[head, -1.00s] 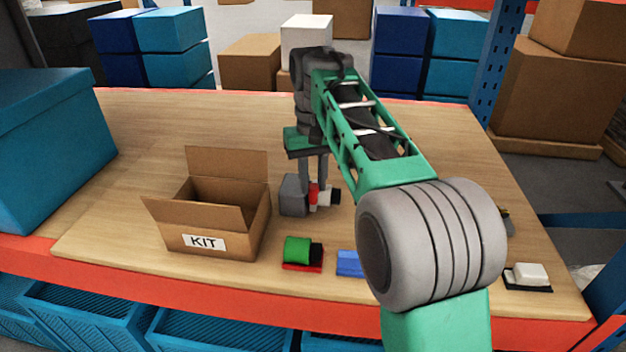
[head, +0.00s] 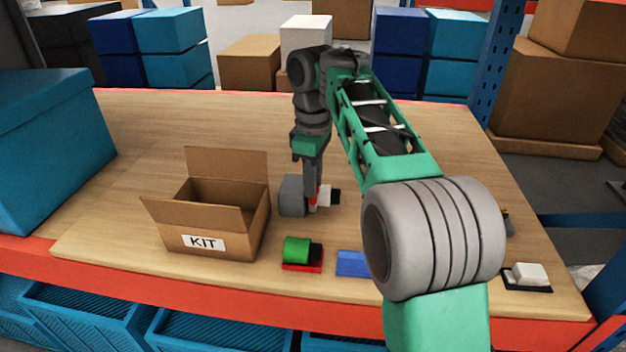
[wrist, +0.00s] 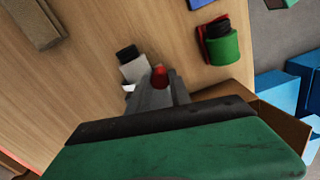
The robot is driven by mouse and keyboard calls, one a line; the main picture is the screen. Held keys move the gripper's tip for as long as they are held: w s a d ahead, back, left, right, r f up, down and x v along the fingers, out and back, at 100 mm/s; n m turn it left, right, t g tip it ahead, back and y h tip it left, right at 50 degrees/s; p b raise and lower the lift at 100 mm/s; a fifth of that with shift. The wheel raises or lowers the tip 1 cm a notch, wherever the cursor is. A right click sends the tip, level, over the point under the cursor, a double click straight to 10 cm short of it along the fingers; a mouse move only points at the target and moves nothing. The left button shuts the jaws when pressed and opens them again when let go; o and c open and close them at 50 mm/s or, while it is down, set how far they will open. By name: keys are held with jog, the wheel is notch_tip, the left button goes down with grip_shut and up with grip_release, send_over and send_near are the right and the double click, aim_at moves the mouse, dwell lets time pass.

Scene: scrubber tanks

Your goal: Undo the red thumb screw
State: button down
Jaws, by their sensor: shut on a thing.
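The red thumb screw (head: 313,202) shows as a small patch low on the table, between a grey block (head: 291,196) and a white piece (head: 324,193) with a black end (head: 336,196). My gripper (head: 314,201) points down and is shut on the red thumb screw. In the wrist view the red thumb screw (wrist: 159,76) sits at the tips of my grey fingers (wrist: 161,84), beside the white piece (wrist: 135,70) and the black end (wrist: 127,53). My fingers hide part of the screw. The grey block cannot be made out in the wrist view.
An open cardboard box marked KIT (head: 232,228) stands left of the block. In front lie a green cylinder on a red base (head: 298,252) and a blue piece (head: 352,263). A white item on a black base (head: 526,274) is at right.

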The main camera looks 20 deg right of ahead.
jog(key=n, duration=0.4)
jog(key=shift+n, duration=0.3)
jog(key=n, duration=0.4)
jog(key=shift+p, duration=0.35)
jog(key=n, duration=0.5)
jog(key=shift+p, duration=0.3)
jog(key=shift+n, duration=1.6)
jog(key=c, duration=1.2)
grip_release()
